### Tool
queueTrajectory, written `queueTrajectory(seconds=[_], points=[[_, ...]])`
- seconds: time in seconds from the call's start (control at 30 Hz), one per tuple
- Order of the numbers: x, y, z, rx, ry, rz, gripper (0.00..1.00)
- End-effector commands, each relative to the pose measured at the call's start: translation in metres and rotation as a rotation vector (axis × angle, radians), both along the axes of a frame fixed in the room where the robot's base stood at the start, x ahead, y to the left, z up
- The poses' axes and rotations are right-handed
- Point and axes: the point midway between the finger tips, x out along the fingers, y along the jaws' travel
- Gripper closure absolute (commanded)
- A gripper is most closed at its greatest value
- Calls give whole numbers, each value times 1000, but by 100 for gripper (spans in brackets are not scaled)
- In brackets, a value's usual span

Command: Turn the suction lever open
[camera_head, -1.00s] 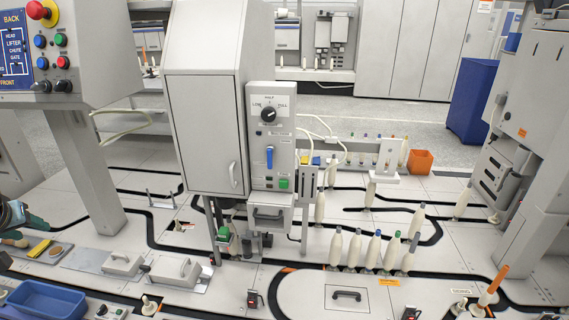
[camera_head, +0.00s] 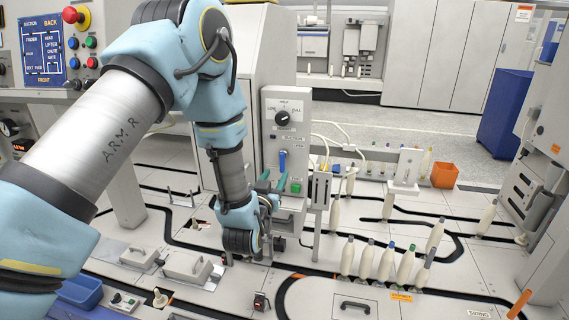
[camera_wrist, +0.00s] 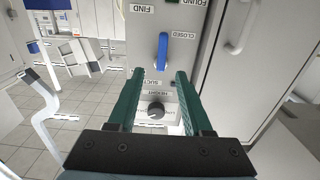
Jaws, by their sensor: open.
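In the wrist view, which looks upside down, the lever (camera_wrist: 162,50) is beside a label reading CLOSED. My gripper (camera_head: 271,178) is just in front of the box, near the lever's lower end. In the wrist view my gripper's two green fingers (camera_wrist: 158,76) are open and empty. Their tips point toward the lever, which lies just past them, between their lines. Contact with the lever is not visible.
A green button (camera_head: 296,188) sits below the lever, and the dial (camera_wrist: 155,110) shows between my fingers. A grey cabinet (camera_head: 262,60) adjoins the box.

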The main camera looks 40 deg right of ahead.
Motion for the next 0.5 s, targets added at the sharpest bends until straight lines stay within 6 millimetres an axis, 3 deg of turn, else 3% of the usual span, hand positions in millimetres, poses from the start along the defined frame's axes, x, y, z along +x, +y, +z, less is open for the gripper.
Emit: queueTrajectory(seconds=[0.3,0.5], points=[[31,-47,2,-1,-1,0,50],[39,-60,1,1,0,0,50]])
